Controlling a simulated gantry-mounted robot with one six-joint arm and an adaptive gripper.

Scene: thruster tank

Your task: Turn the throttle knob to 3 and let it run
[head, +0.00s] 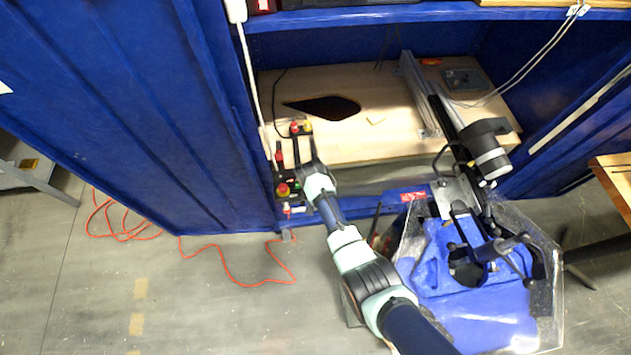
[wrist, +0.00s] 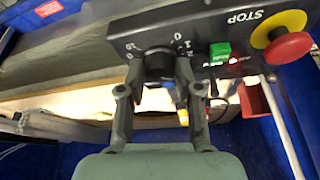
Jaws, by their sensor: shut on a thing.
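The throttle knob (wrist: 158,64) is a dark round knob on a black control panel (wrist: 205,30) in the wrist view. Part of a number scale shows around it, with 0 at its upper right and 10 at its left. My gripper (wrist: 159,70) is shut on the knob, with one finger on each side. The fingers cover part of the scale, and I cannot read where the knob points. A green button (wrist: 220,49) and a red stop button (wrist: 287,50) on yellow sit right of it. In the head view my gripper (head: 309,170) is at the panel and hides the knob.
In the head view a clear tank (head: 549,285) with blue water stands at the lower right, with a motor unit (head: 488,155) mounted above it. A wooden bench (head: 350,145) lies behind. An orange cable (head: 225,265) runs over the floor at left.

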